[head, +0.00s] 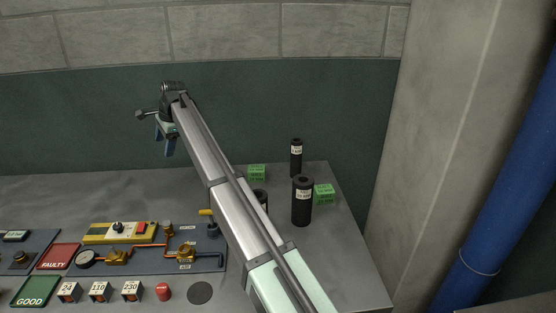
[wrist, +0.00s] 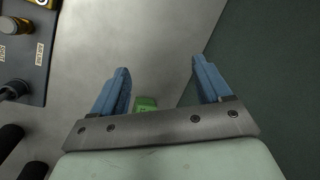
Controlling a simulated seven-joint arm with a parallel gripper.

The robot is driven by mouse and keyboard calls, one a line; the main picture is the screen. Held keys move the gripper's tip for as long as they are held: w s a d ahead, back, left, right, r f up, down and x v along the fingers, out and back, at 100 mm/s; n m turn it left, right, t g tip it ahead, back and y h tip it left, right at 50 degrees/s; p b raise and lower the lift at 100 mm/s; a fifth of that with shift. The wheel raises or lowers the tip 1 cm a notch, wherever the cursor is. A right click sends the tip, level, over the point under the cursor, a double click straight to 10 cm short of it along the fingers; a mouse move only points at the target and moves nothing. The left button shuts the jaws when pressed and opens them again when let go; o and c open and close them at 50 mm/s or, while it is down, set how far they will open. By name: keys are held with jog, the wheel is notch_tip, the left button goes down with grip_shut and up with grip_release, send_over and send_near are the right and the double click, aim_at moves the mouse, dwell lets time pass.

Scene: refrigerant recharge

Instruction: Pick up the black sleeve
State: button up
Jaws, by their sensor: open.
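Three black cylinders stand upright on the right part of the bench: a large one with a white label (head: 302,205), a slimmer one behind it (head: 296,158), and one partly hidden behind my arm (head: 262,198). I cannot tell which one is the black sleeve. Two black cylinders, one at the left edge (wrist: 10,137) and one at the lower left (wrist: 33,171), show partly in the wrist view. My gripper (head: 165,142) is high above the back of the bench, left of the cylinders and apart from them. Its blue fingers (wrist: 160,68) are open and empty.
A blue-grey panel (head: 205,265) with brass fittings lies left. A red FAULTY pad (head: 58,256) and green GOOD pad (head: 36,291) lie at the far left. A wall bounds the back.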

jog(key=w+d+r+m+h, duration=0.15)
jog(key=w+d, duration=0.25)
jog(key=d, duration=0.7)
jog(key=w+d+m+h, duration=0.1)
jog(key=w+d+m, duration=0.2)
jog(key=d, duration=0.8)
jog(key=m+g+h, duration=0.2)
jog(key=m, duration=0.2)
send_near(296, 148)
jog(key=w+d+r, duration=0.1)
jog(key=w, duration=0.1)
jog(key=shift+y, duration=0.25)
notch_tip(296, 148, down, 12)
jog(key=shift+f, duration=0.25)
jog(key=shift+c, duration=0.4)
jog(key=c, duration=1)
